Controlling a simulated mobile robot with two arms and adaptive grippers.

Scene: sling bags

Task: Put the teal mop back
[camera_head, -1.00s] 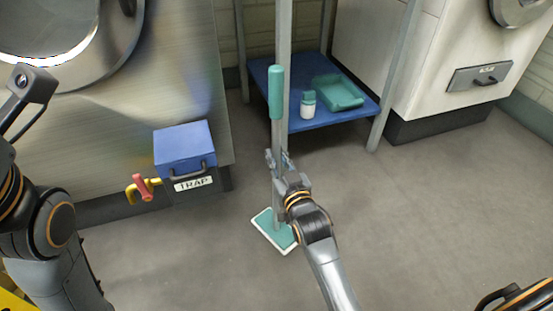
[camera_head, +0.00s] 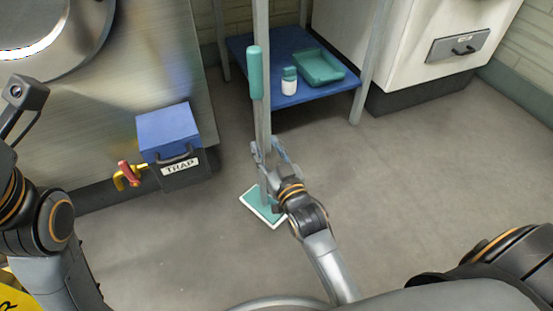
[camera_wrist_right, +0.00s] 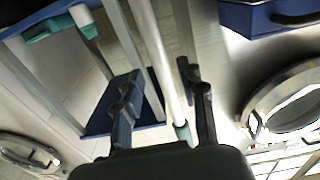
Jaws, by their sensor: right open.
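The teal mop stands upright on the floor in the head view, with a teal grip (camera_head: 255,72) on top and a flat teal head (camera_head: 262,212) with a white rim below. My right gripper (camera_head: 265,152) is at the lower part of its grey pole. Its fingers are open, and in the right wrist view (camera_wrist_right: 160,78) a pale pole runs between them. I cannot tell whether either finger touches the pole. Part of the mop head is hidden by my right gripper and arm. My left arm is at the left edge; its fingers do not show.
A rack with a blue shelf (camera_head: 300,98) stands behind the mop, holding a teal tray (camera_head: 320,68) and a small white bottle (camera_head: 290,86). A blue-lidded trap box (camera_head: 168,128) with a yellow and red valve (camera_head: 126,175) is at left. Floor at right is clear.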

